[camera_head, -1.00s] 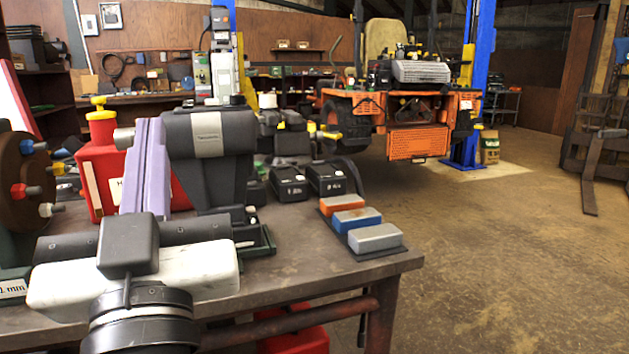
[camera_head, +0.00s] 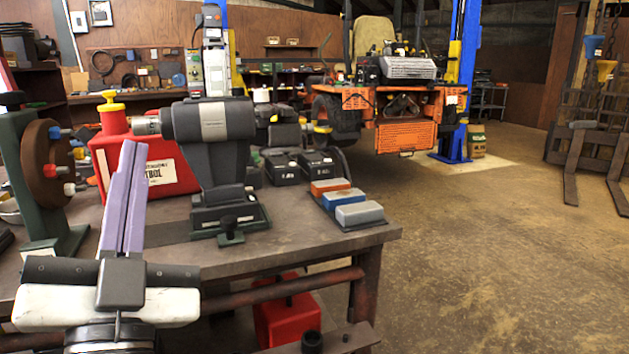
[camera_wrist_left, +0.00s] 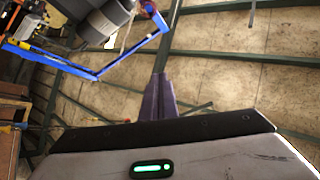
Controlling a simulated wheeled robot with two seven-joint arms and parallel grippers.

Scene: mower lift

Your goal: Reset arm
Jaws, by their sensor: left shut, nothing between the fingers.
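My left gripper (camera_head: 130,150) comes in from the lower left in the head view, in front of the workbench. Its two long purple fingers point up and lie together, with nothing between them. In the left wrist view the purple fingers (camera_wrist_left: 159,97) are also together and empty, against the ceiling. My right gripper is not in view.
A workbench (camera_head: 290,240) holds a dark grey grinder (camera_head: 213,150), a red can (camera_head: 165,165), a turret with a brown disc (camera_head: 45,160) and coloured sharpening blocks (camera_head: 358,213). An orange mower (camera_head: 405,137) stands on a blue lift (camera_head: 455,100) behind. Open floor lies to the right.

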